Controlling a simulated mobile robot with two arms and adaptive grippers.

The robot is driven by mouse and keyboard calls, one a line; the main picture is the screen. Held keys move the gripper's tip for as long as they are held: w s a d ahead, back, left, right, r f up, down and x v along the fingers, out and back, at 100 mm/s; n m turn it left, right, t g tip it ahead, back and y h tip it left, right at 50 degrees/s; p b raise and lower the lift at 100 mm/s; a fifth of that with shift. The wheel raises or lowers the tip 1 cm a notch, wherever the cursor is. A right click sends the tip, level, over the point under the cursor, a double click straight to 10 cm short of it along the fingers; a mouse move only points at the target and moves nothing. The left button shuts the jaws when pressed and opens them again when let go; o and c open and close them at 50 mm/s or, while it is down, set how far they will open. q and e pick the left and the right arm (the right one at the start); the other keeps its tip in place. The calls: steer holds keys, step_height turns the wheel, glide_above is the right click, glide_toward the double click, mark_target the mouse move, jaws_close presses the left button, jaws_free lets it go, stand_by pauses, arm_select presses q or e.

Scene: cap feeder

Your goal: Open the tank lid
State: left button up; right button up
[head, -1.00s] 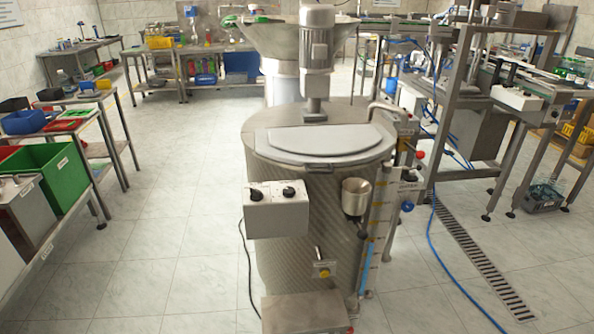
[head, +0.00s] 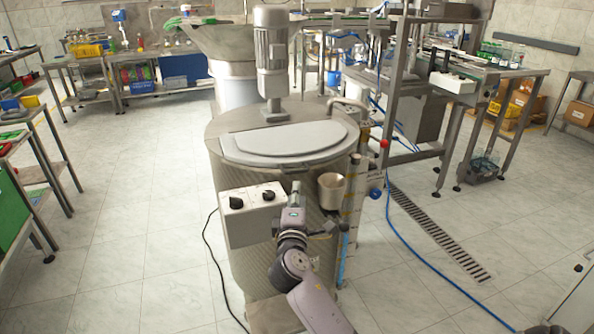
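The tank (head: 255,270) is a large steel cylinder in the middle of the head view. Its lid (head: 285,138), a pale grey half-round plate, lies flat and closed on the front part of the tank top. My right arm comes up from the bottom, right of the middle. Its gripper (head: 295,188) is in front of the tank, just below the lid's front edge. The fingers are small and seen from behind, so I cannot tell whether they are open or touching the lid. My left gripper is not in view.
A motor (head: 271,55) stands on the tank top behind the lid. A control box (head: 252,212) with two black knobs is on the tank's front left, and a metal cup (head: 332,190) on its right. A blue hose (head: 425,248) lies on the floor at right. The left floor is clear.

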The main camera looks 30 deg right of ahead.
mark_target(298, 172)
steer(key=x, duration=1.1)
steer(key=shift+w+p, duration=0.15)
steer(key=shift+p, duration=0.15)
steer(key=shift+c, duration=0.2)
jaws_close()
